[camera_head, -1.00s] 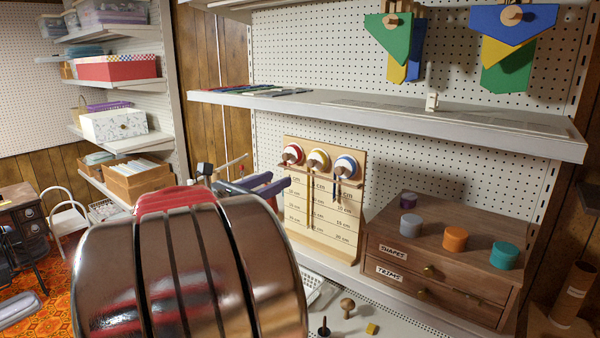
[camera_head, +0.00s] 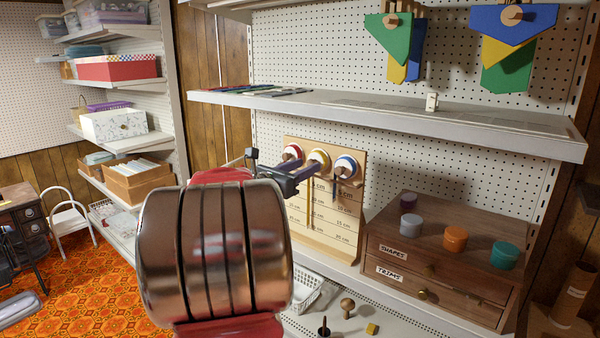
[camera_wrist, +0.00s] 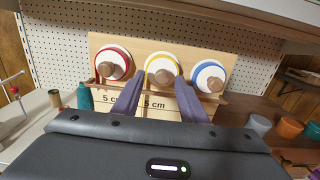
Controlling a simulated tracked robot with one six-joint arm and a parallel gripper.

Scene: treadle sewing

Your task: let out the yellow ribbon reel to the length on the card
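The yellow ribbon reel (camera_head: 318,158) is the middle of three reels on a wooden board with centimetre lines (camera_head: 330,225). It has a brown knob and also shows in the wrist view (camera_wrist: 150,70). The red reel (camera_head: 292,152) is left of it and the blue reel (camera_head: 346,166) right. My gripper (camera_wrist: 160,80) is open, its two purple-grey fingers reaching toward the yellow reel, one on each side of its knob. I cannot tell whether they touch it. The fingers and arm hide part of the board and the yellow ribbon's end. I cannot make out a card.
A wooden drawer cabinet (camera_head: 440,262) labelled SHAPES and TRIMS stands right of the board, with several jars on top. A shelf (camera_head: 390,110) runs above the board. A white basket (camera_head: 307,293) and small wooden pieces lie below.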

